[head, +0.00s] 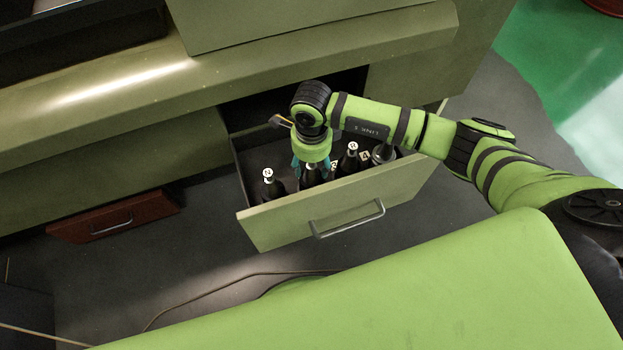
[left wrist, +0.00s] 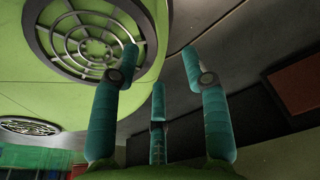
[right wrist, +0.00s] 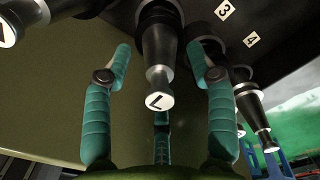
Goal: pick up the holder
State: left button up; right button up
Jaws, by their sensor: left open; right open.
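Several dark tool holders with pale metal tips and small white tags stand in an open drawer (head: 275,233); one holder (head: 268,188) is at its left, another (head: 351,163) further right. My right gripper (head: 300,168) reaches down into the drawer, its fingers partly hidden by my arm. In the right wrist view, a holder (right wrist: 157,50) with an L- or 7-like mark on its end lies between the spread fingers of the right gripper (right wrist: 160,58); I see no clear contact. My left gripper (left wrist: 160,62) is open and empty, visible only in its wrist view.
The drawer's front panel has a bar handle (head: 347,220). The olive cabinet (head: 130,85) overhangs the drawer. A red drawer (head: 115,216) sits low at the left. Another holder (right wrist: 252,108) stands near the right finger. A cable (head: 205,292) crosses the floor.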

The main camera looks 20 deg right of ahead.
grip_shut()
jog(key=shift+w+r, duration=0.15)
jog(key=shift+r, duration=4.95)
